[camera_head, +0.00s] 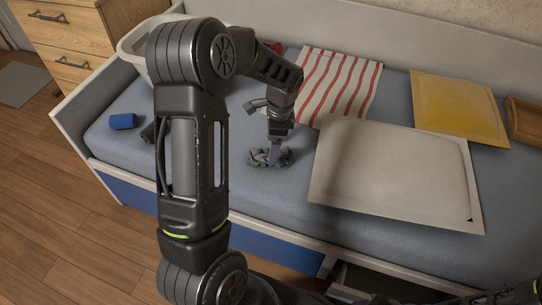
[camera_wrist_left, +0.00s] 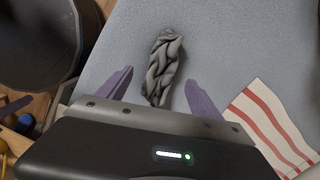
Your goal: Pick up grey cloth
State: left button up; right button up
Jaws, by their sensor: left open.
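The grey cloth (camera_head: 270,158) lies crumpled on the blue-grey bed surface in the head view, near its front edge. In the left wrist view the cloth (camera_wrist_left: 163,66) is a twisted grey bundle lying between and beyond the two purple fingers. My left gripper (camera_head: 274,150) is directly over the cloth in the head view, pointing down. In the left wrist view my left gripper (camera_wrist_left: 160,92) is open, with one finger on each side of the cloth's near end. Whether the fingers touch the cloth cannot be told. My right gripper is not clearly in view.
A red-and-white striped cloth (camera_head: 338,84) lies behind, with a large pale board (camera_head: 395,168) to the right and a yellow panel (camera_head: 458,106) beyond it. A blue cylinder (camera_head: 123,121) lies at left. A light basket (camera_head: 135,47) stands at the back left, partly hidden by my arm.

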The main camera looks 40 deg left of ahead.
pick_arm(q)
jog(key=f, duration=0.2)
jog(key=f+b, duration=0.1)
jog(key=f, duration=0.2)
jog(key=shift+s+a, duration=0.15)
jog(key=shift+a, duration=0.05)
jog(key=shift+r, duration=0.1)
jog(key=shift+c, duration=0.2)
jog(key=c, duration=1.4)
notch_tip(320, 180, up, 10)
jog(key=shift+p, duration=1.05)
